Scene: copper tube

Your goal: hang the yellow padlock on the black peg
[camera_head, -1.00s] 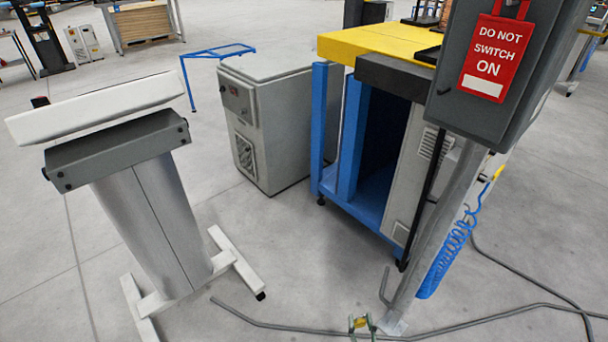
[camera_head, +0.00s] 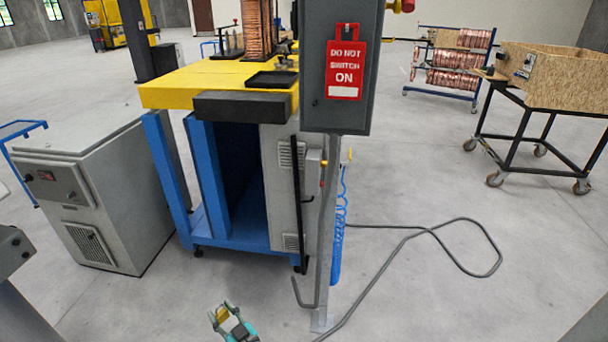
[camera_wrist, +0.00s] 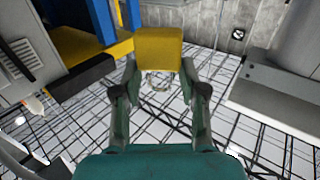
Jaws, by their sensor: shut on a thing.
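The yellow padlock (camera_wrist: 159,48) is held between the fingertips of my gripper (camera_wrist: 159,72) in the wrist view. Its yellow body is at the far end, and a thin shackle shows faintly between the fingers. In the head view my gripper (camera_head: 226,318) is low at the bottom edge, with a small yellow patch of the padlock (camera_head: 229,325) showing. A small dark stub (camera_head: 314,103) on the front of the grey cabinet (camera_head: 341,115) may be the black peg, but it is too small to tell. My gripper is well below and left of the cabinet.
A red "DO NOT SWITCH ON" tag (camera_head: 345,68) hangs on the cabinet, above a metal post (camera_head: 326,225). A blue-framed machine with a yellow top (camera_head: 172,92) stands left of it. A grey cable (camera_head: 415,233) lies on the floor.

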